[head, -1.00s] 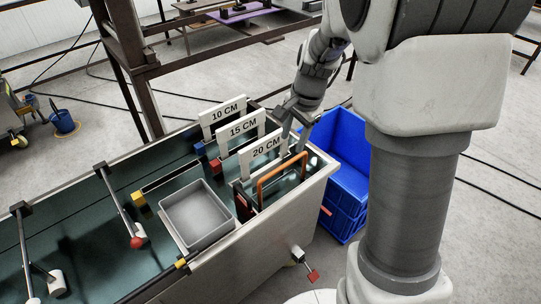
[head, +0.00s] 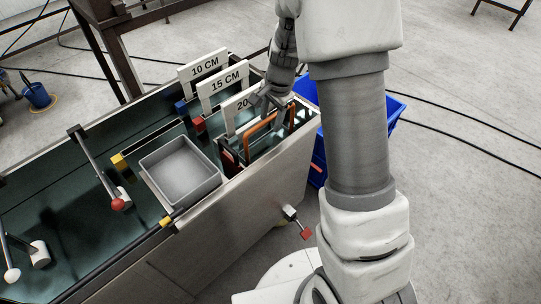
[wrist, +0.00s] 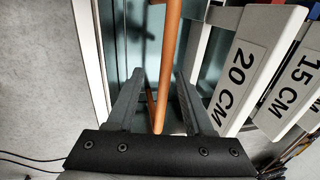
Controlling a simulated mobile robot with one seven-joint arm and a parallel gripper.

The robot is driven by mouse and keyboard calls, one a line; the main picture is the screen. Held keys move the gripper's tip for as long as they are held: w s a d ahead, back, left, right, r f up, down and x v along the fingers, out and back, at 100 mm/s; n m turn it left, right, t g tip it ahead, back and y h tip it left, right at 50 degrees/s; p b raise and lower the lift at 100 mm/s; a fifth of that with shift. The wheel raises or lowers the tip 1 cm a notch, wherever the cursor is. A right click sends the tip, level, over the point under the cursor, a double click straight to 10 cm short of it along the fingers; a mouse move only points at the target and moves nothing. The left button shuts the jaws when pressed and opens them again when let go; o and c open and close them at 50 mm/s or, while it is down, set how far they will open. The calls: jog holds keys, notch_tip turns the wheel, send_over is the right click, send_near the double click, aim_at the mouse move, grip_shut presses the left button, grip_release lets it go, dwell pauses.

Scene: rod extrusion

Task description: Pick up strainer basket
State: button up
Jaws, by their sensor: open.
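The strainer basket sits in the right end of the long water tank (head: 150,262), and its orange-brown handle (head: 262,124) rises as an arch above it. My gripper (head: 263,107) is open at the top of that handle, beside the 20 CM sign. In the wrist view the orange handle bar (wrist: 168,60) runs between the two spread fingers of my gripper (wrist: 157,78). The fingers stand apart from the bar on both sides. The basket's body is mostly hidden below the tank's rim and behind the handle.
Signs reading 20 CM (wrist: 240,70), 15 CM (head: 222,80) and 10 CM (head: 204,64) stand close beside the handle. A grey tray (head: 180,170) rests across the tank to the left. A blue crate (head: 385,108) stands behind the tank's right end.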

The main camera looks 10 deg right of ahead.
jog(key=f+b, duration=0.1)
jog(key=f, duration=0.1)
jog(key=w+f, duration=0.1)
jog(key=f, duration=0.1)
jog(key=shift+w+a+f+b, duration=0.15)
jog(key=shift+w+b, duration=0.05)
jog(key=shift+b, duration=0.15)
grip_shut()
